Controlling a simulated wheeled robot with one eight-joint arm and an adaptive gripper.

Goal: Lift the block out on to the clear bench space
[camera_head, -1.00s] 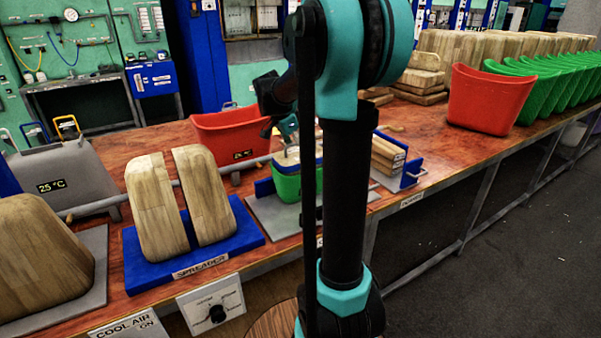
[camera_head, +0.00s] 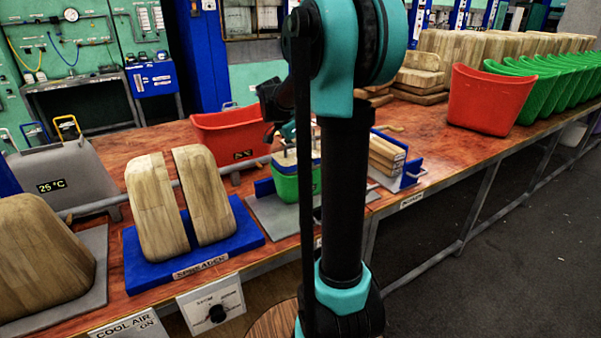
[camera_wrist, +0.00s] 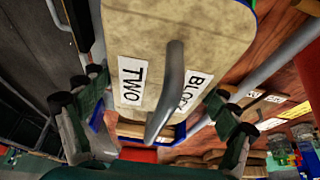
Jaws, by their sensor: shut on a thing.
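The block (camera_wrist: 150,35) has a pale wooden top with white labels reading "BLOCK" and "TWO" and a grey metal handle (camera_wrist: 172,85). In the head view its pale top (camera_head: 284,159) shows in the mouth of a green bin (camera_head: 287,186), which stands on a grey plate. My gripper (camera_wrist: 158,95) has one finger at each side of the block and is shut on it, with the handle between them. In the head view my gripper (camera_head: 288,132) is right above the block. My arm hides the right part of the bin. How deep the block sits is hard to tell.
A blue spreader (camera_head: 255,236) with two wooden blocks stands to the left. A red bin (camera_head: 228,135) is behind. Beyond my arm, a blue-sided fixture (camera_head: 410,172) holds wooden pieces. Bare bench (camera_head: 440,135) shows to the right, before a large red bin (camera_head: 490,100).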

